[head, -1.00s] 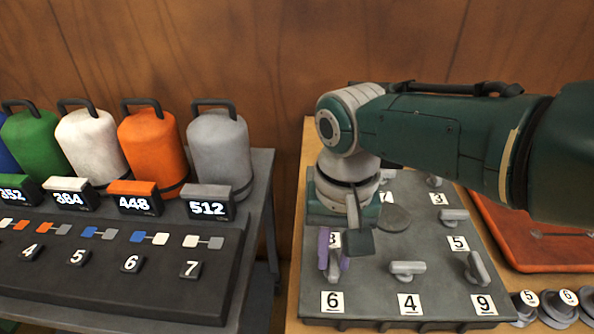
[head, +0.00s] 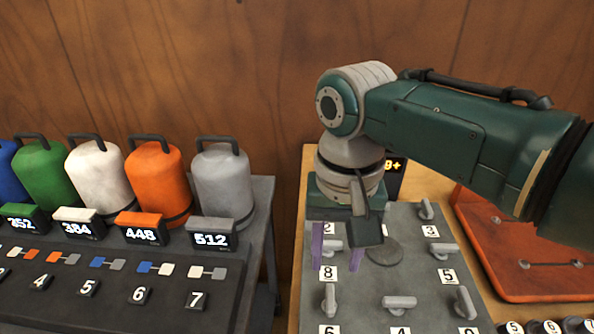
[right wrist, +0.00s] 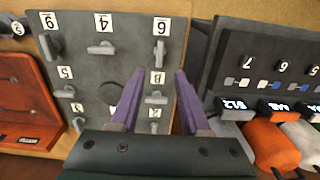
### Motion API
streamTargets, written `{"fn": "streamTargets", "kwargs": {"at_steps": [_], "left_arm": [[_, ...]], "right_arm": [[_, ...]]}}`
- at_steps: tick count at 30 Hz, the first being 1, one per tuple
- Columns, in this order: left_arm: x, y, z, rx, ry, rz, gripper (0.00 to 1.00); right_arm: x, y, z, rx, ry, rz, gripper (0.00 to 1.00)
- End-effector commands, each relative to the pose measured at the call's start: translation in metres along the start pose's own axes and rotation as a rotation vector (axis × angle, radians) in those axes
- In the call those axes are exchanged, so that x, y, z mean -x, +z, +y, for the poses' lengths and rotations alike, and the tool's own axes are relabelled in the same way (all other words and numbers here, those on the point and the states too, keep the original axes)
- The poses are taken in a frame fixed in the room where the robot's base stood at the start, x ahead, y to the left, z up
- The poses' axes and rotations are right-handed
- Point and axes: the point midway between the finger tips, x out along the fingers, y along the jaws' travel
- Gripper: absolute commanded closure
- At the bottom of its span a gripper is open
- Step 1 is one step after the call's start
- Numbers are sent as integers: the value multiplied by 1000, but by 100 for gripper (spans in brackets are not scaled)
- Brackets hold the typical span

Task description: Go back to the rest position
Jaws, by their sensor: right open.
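My right arm reaches in from the right in the head view, over a grey board (head: 362,287) with several numbered knobs. My right gripper (head: 324,247) has purple fingers and is apart from the knobs as far as I can tell. In the right wrist view the right gripper (right wrist: 160,74) is open, its two fingers spread with nothing held between them. The knob by label 8 (right wrist: 155,98) shows between the fingers in that view; the height gap is hard to judge. The upright knob above label 6 (head: 328,300) stands clear of the gripper. My left gripper is not in view.
On the left, a dark table holds several coloured canisters (head: 223,185) with number displays and a dark switch panel (head: 100,308). An orange tray (head: 500,283) lies right of the board. A wooden wall stands behind. A gap separates the two tables.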

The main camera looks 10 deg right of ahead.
Motion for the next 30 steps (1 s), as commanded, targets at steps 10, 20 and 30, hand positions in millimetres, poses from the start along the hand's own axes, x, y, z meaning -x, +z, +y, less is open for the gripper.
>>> {"fn": "streamTargets", "kwargs": {"at_steps": [10,20,30], "left_arm": [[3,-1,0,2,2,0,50],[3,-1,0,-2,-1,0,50],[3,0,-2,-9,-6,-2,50]], "right_arm": [[10,0,0,-1,1,0,54],[-8,34,-4,109,-64,7,54],[-3,125,43,338,-155,159,54]]}}
